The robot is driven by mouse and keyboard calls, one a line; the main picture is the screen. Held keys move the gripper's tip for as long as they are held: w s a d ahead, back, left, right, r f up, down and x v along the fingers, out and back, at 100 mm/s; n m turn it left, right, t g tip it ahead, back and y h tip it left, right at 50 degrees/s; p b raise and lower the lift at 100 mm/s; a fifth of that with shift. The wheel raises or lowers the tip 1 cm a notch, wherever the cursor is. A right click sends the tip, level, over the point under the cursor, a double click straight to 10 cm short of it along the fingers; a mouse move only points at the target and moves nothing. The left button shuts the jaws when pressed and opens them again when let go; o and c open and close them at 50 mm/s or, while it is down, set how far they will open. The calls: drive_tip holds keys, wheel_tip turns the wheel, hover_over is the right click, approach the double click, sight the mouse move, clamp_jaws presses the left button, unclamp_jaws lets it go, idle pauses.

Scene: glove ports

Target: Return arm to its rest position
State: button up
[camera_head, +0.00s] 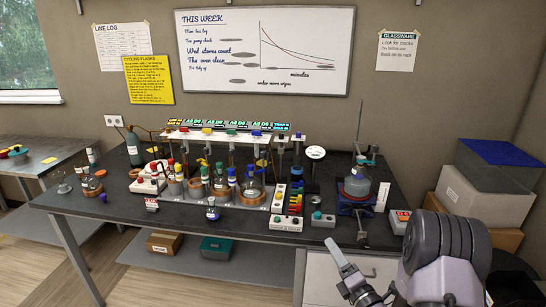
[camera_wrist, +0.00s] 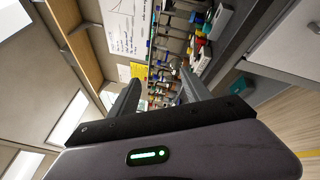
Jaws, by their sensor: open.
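My arm is at the lower right of the head view. My gripper (camera_head: 350,272) is in front of the black lab bench's front edge, partly cut off by the picture's bottom. The wrist view shows my gripper (camera_wrist: 160,92) with its two fingers spread apart and nothing between them. That view is tilted, and the bench with its glassware lies beyond the fingers. My gripper looks apart from everything on the bench.
The black bench (camera_head: 110,203) carries a row of flasks, a long rack with lit labels (camera_head: 226,127), and a flask on a blue stand (camera_head: 357,187). Stacked boxes (camera_head: 478,195) stand at the right. A teal bin (camera_head: 217,247) and a brown box (camera_head: 164,242) sit below the bench.

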drive_tip(key=s+a+r+n+g+y+b, duration=0.1)
drive_tip(key=s+a+r+n+g+y, duration=0.5)
drive_tip(key=a+n, duration=0.45)
drive_tip(key=s+a+r+n+g+y, duration=0.45)
drive_tip(key=s+a+r+n, duration=0.2)
drive_tip(key=a+n, duration=0.35)
drive_tip(key=s+a+n+g+h+b, duration=0.1)
drive_tip(key=s+a+n+g+h, duration=0.15)
drive_tip(key=s+n, duration=0.35)
drive_tip(key=s+a+n+g+h, duration=0.1)
drive_tip(key=s+n+g+h, duration=0.3)
drive_tip(key=s, duration=0.4)
drive_tip(key=s+d+n+t+h, duration=0.4)
drive_tip(key=d+n+h, duration=0.3)
drive_tip(key=d+n, duration=0.4)
drive_tip(key=shift+s+d+b, duration=0.2)
drive_tip(key=shift+s+b, duration=0.25)
drive_tip(key=shift+s, duration=0.45)
